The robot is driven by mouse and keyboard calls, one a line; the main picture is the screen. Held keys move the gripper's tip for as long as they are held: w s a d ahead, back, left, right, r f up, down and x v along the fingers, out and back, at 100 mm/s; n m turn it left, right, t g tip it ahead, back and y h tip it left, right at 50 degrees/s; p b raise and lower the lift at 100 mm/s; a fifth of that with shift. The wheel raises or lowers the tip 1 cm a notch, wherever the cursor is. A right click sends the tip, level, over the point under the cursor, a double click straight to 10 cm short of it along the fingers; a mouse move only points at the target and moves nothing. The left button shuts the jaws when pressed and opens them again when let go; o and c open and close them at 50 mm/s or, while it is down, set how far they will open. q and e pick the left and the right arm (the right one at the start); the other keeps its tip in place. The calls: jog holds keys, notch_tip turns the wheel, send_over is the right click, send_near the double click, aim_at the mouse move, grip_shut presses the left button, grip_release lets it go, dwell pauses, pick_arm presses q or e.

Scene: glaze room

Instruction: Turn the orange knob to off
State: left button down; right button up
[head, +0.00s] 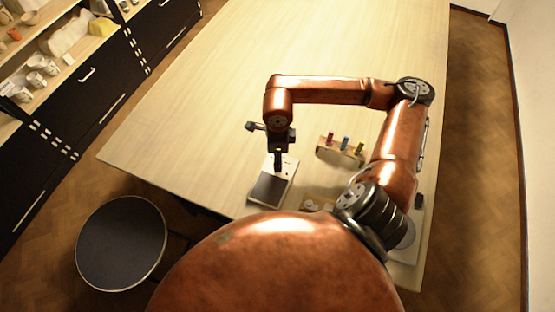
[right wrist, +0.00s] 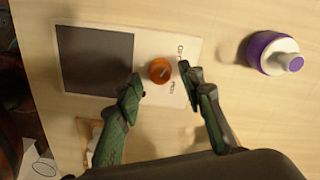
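The orange knob (right wrist: 160,70) sits on a white panel (right wrist: 150,45) with partly readable lettering, beside a dark square plate (right wrist: 95,62). A pale pointer line shows on the knob. My right gripper (right wrist: 159,77) is open, with one finger on each side of the knob; I cannot tell whether either finger touches it. In the head view my right gripper (head: 279,168) points down over the white unit with the dark plate (head: 269,190) and hides the knob. My left gripper is not in view.
A wooden rack (head: 340,152) with several coloured small items stands right of the unit. A white and purple bottle (right wrist: 270,53) shows in the right wrist view. The far table (head: 330,35) is clear. A round stool (head: 122,243) stands at the table's left.

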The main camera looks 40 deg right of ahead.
notch_tip(320, 180, up, 11)
dwell(0.3)
dwell(0.5)
